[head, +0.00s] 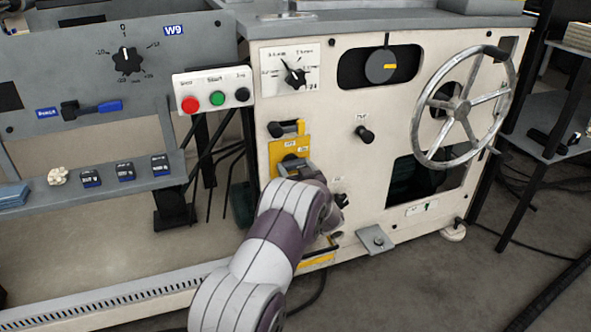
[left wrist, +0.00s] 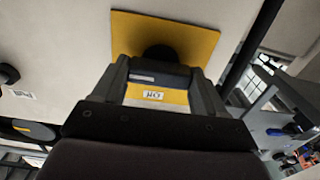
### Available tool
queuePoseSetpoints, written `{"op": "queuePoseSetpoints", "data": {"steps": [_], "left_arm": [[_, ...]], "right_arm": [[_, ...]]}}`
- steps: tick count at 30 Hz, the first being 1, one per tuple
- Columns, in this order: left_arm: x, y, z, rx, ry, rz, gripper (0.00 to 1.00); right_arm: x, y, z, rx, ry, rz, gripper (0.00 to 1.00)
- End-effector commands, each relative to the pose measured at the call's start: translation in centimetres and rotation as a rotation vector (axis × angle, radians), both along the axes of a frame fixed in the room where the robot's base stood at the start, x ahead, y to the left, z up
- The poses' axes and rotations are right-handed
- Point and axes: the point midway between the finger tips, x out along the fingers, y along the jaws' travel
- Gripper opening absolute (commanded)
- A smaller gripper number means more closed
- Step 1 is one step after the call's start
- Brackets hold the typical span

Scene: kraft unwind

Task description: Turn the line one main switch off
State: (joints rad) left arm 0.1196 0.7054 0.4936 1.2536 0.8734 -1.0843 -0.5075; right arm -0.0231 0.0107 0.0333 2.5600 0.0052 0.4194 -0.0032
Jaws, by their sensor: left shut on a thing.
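A yellow switch plate (head: 288,148) with small labels is on the cream machine panel. It also shows in the left wrist view (left wrist: 195,38), with a black rotary switch (left wrist: 157,53) standing out from it. My left gripper (head: 297,170) is at the lower part of this plate and covers much of the switch in the head view. In the left wrist view its two fingers (left wrist: 160,80) are shut on the switch handle, one on each side. A small label between the fingers appears upside down; which position the switch is in I cannot tell. My right gripper is not in view.
A button box (head: 213,92) with red, green and black buttons is up to the left. A dial (head: 292,75) is above the plate. A black knob (head: 364,133) and a large handwheel (head: 463,108) are to the right. A grey bracket (head: 376,239) juts out low.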

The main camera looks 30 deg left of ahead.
Motion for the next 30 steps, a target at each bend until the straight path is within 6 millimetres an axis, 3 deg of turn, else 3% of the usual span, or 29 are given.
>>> {"op": "queuePoseSetpoints", "data": {"steps": [11,30], "left_arm": [[-0.02,-0.02,-0.02,-0.083,-0.097,0.0,0.42],[-0.03,-0.04,-0.23,-0.466,-0.544,0.0,0.42]], "right_arm": [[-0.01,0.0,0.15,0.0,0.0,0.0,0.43],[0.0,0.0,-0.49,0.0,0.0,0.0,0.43]]}}
